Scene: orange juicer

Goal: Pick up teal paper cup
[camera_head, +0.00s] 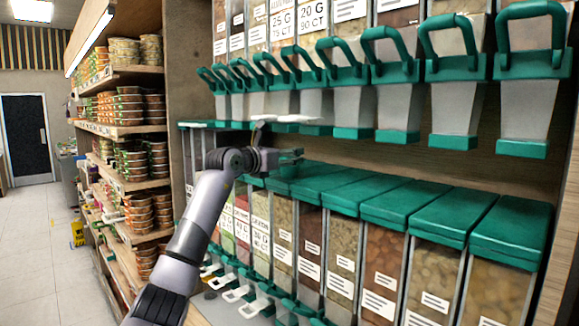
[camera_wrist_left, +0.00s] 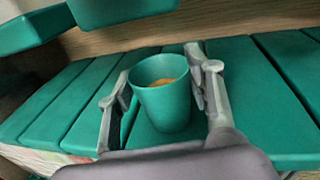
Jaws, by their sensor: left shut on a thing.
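The teal paper cup (camera_wrist_left: 163,108) stands upright between the two fingers of my left gripper (camera_wrist_left: 160,78) in the left wrist view. Something orange-brown shows inside it. The gripper is shut on the cup, with one finger on each side. In the head view my left gripper (camera_head: 272,157) is at the teal lids of the lower bins, below the upper dispensers. There the cup is mostly hidden or merges with the teal lids. I cannot tell whether the cup's base touches the lid. My right gripper is not in view.
Upper dispensers with teal handles (camera_head: 391,55) hang close above the gripper. Lower bins with teal lids (camera_head: 400,200) form a ledge under it. Shelves of stacked tubs (camera_head: 130,140) stand at the left. A yellow floor sign (camera_head: 77,232) and open floor lie farther left.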

